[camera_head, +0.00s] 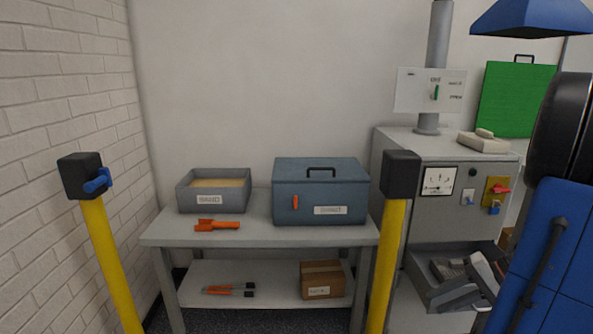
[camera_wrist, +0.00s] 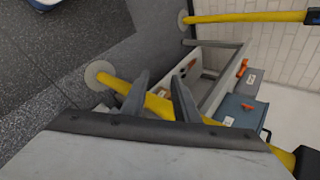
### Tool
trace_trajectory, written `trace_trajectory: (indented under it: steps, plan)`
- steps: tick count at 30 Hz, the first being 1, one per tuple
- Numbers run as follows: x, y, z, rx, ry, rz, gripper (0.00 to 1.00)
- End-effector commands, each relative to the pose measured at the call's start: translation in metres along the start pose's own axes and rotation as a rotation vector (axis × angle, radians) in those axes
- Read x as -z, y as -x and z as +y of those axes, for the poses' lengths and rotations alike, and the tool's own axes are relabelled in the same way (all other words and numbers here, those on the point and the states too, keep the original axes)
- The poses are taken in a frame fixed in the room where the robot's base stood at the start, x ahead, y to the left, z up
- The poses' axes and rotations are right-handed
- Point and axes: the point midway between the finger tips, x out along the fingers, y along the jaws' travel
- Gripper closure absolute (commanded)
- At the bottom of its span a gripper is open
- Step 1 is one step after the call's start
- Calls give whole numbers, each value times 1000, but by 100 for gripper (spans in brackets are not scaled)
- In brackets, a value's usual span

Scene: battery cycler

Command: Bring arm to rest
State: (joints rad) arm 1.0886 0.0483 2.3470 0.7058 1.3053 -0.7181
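My gripper (camera_wrist: 162,82) shows in the wrist view with its two dark fingers spread apart. Nothing is held between them. A yellow post (camera_wrist: 120,87) passes behind the fingers, and I cannot tell how far off it is. A pale grey jointed part at the lower right of the head view, in front of the grey cabinet, may be my gripper, but I cannot be sure.
The bench (camera_head: 260,233) carries a grey tray (camera_head: 208,199), an orange tool (camera_head: 217,225) and a blue lidded box (camera_head: 320,190). Yellow posts stand at left (camera_head: 108,260) and right (camera_head: 386,265). The grey cabinet (camera_head: 447,227) has an open drawer (camera_head: 425,285).

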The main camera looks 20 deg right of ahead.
Motion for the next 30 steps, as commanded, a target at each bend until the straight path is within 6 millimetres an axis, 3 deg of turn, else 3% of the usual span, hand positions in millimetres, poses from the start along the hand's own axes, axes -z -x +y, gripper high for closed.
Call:
trace_trajectory:
  steps: [3,12,30]
  plan:
    - [-20,-15,-24,-89,60,-37,72]
    - [-71,-41,-66,-295,202,-81,72]
    - [-164,-58,-112,-592,551,8,72]
